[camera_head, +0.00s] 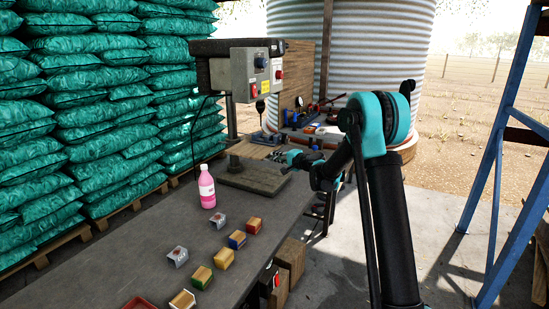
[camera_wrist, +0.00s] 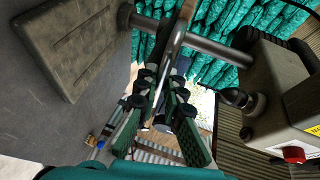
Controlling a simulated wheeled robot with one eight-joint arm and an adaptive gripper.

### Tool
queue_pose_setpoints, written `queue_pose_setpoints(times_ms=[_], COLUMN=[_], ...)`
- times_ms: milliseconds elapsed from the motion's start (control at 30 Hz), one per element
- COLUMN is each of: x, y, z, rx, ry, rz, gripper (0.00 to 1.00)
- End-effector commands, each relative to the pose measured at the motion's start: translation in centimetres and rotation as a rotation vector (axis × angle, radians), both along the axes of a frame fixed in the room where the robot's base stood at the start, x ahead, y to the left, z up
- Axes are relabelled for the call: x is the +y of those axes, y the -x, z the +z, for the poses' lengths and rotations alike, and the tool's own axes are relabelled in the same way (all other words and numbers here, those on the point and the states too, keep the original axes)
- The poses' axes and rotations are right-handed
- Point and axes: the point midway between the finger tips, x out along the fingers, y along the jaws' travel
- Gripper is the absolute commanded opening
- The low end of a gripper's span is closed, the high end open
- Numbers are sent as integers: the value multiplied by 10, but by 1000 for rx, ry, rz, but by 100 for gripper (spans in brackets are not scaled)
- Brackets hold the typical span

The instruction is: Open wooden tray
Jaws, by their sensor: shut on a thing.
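The wooden tray (camera_head: 250,151) is a flat, light-brown board level with the column of the drill press, above its base plate. In the wrist view a thin bar, which looks like the board seen edge-on (camera_wrist: 180,35), runs from the press column to between my fingers. My gripper (camera_head: 291,156) is at the board's right end. In the wrist view my gripper (camera_wrist: 163,98) has its fingers close together around that edge. The exact contact is partly hidden by the finger joints.
The drill press head (camera_head: 245,72) overhangs the board, and its base (camera_head: 255,178) rests on the grey bench (camera_head: 130,235). A pink bottle (camera_head: 207,187) and several small boxes (camera_head: 224,259) stand on the bench. Green sacks (camera_head: 90,80) are stacked at left; a blue frame (camera_head: 505,170) stands at right.

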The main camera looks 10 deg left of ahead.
Motion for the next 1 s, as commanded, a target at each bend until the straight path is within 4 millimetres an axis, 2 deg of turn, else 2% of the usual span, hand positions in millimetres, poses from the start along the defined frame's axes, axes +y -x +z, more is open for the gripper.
queue_pose_setpoints(times_ms=[33, 200, 433, 600, 900, 933, 1000], x=[-14, -62, -117, -132, -132, -132, -132], y=[3, 20, 40, 47, 48, 48, 48], z=[-1, -1, -1, -1, -1, -1, 0], rx=[0, 0, -1, 0, -1, -1, 0], ry=[2, 2, 3, 1, 2, 2, 2], rz=[-5, -8, -7, -4, -3, -3, -2], gripper=[0, 0, 0, 0, 0, 10, 19])
